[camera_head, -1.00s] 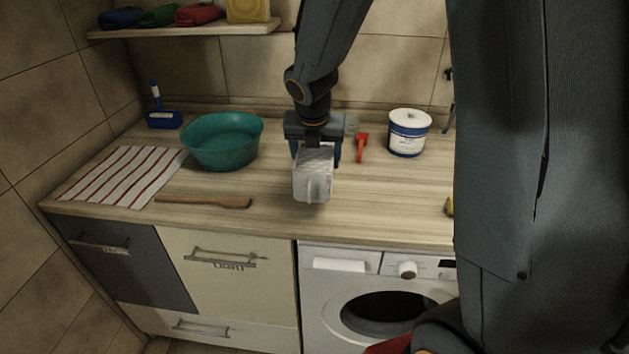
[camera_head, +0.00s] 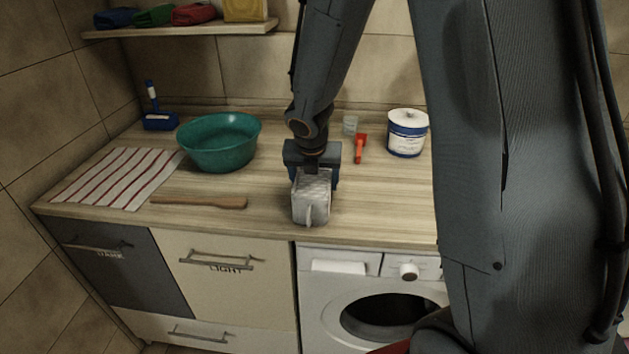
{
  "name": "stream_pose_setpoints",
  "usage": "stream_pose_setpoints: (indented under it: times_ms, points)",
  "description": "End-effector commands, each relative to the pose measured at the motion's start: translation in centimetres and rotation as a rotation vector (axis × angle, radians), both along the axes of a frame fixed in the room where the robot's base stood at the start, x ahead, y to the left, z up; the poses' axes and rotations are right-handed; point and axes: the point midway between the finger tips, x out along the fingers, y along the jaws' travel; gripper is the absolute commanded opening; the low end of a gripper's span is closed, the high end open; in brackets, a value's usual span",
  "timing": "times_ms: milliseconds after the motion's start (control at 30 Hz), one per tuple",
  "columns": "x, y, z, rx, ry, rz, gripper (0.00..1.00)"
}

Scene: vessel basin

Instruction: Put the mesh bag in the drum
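The mesh bag (camera_head: 311,200) is a whitish-grey, mesh-textured bundle with a small ridge at its front. My gripper (camera_head: 312,178) points down with its blue fingers on either side of the bag and holds it near the worktop's front edge. I cannot tell whether the bag touches the wood. The drum (camera_head: 388,316) is the dark round opening of the white washing machine (camera_head: 330,284) below the worktop, right of the bag. My arm covers the machine's right side.
On the worktop (camera_head: 250,221) are a teal basin (camera_head: 220,143), striped towel (camera_head: 116,178), wooden paddle (camera_head: 200,202), blue brush (camera_head: 158,120), red tool (camera_head: 360,148), clear cup (camera_head: 350,124) and white-blue tub (camera_head: 407,133). Cabinets (camera_head: 220,270) stand left of the machine.

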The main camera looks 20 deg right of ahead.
Motion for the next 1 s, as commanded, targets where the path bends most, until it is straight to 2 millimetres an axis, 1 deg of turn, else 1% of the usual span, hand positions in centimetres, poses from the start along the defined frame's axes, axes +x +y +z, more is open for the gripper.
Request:
stream_pose_setpoints:
  times_ms: [33, 67, 100, 333, 467, 567, 900, 1000]
  points:
    - [0.0, 0.0, 0.0, 0.0, 0.0, 0.0, 0.8]
    - [0.0, 0.0, 0.0, 0.0, 0.0, 0.0, 0.85]
    - [0.0, 0.0, 0.0, 0.0, 0.0, 0.0, 0.87]
    - [0.0, 0.0, 0.0, 0.0, 0.0, -0.001, 0.87]
    - [0.0, 0.0, 0.5, 0.001, 0.0, -0.002, 0.87]
    - [-0.4, 0.2, 1.7, 0.0, -0.002, -0.001, 0.87]
    - [-2.8, 1.2, 8.1, 0.001, -0.006, -0.001, 0.87]
    - [-3.4, 1.4, 9.6, 0.0, -0.004, -0.001, 0.87]
